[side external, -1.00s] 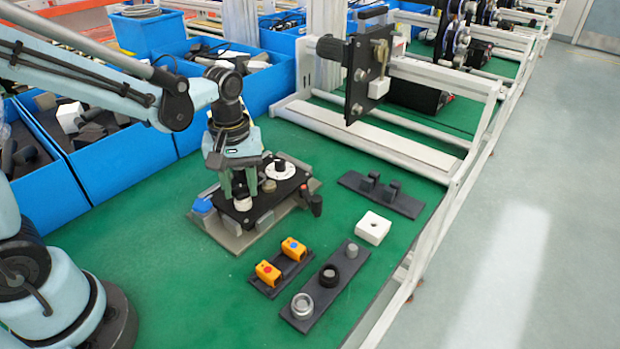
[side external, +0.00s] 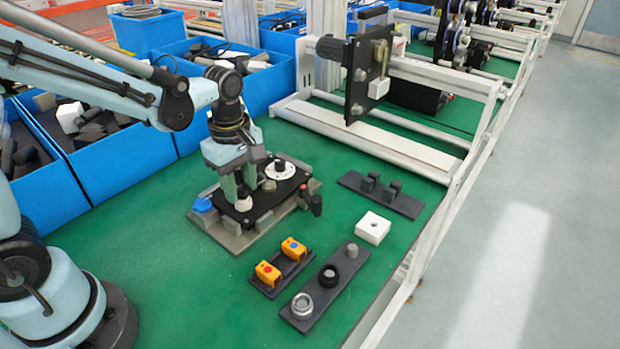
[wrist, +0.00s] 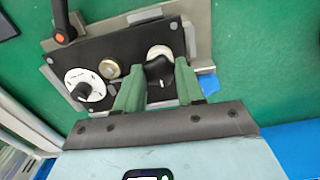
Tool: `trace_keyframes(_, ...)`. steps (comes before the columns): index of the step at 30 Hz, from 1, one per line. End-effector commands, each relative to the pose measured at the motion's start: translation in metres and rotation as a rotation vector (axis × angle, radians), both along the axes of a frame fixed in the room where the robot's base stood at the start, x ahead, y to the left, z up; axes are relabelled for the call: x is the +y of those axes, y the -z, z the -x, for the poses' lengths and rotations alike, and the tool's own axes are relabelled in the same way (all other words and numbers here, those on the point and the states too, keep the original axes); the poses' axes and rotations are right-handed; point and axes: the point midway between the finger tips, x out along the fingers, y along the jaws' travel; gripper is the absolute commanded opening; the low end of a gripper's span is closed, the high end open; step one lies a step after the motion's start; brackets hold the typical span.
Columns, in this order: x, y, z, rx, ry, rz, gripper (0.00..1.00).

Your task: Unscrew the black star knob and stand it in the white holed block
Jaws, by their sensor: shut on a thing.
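The black star knob (wrist: 158,72) sits on a round white collar at one end of the black plate (wrist: 120,54). The collar (side external: 244,202) also shows in the side view. My gripper (wrist: 159,80) points down with its green fingers on either side of the knob and is shut on it. In the side view, my gripper (side external: 241,187) largely hides the knob. Whether the knob is clear of its thread cannot be told. The white holed block (side external: 373,228) lies on the green table to the right, its dark hole facing up.
Yellow switch boxes (side external: 280,262), a dark strip with rings (side external: 325,289) and a black pegged bracket (side external: 380,194) surround the block. Blue bins (side external: 110,165) stand behind.

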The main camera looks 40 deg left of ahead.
Motion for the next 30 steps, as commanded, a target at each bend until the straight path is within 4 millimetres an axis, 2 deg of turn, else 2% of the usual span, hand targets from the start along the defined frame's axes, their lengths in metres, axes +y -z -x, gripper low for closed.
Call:
trace_keyframes(15, 0.0000, 0.0002, 0.0001, -0.001, -0.616, 0.000, 0.04)
trace_keyframes(19, 0.0000, 0.0002, 0.0001, -0.002, -0.679, 0.001, 0.04)
trace_keyframes(25, 0.0000, 0.0003, 0.0001, -0.002, -0.683, 0.001, 0.04)
trace_keyframes(26, 0.0000, 0.0003, 0.0001, -0.002, -0.682, 0.001, 0.39)
trace_keyframes(30, 0.0000, 0.0002, 0.0001, -0.001, -0.682, 0.000, 0.61)
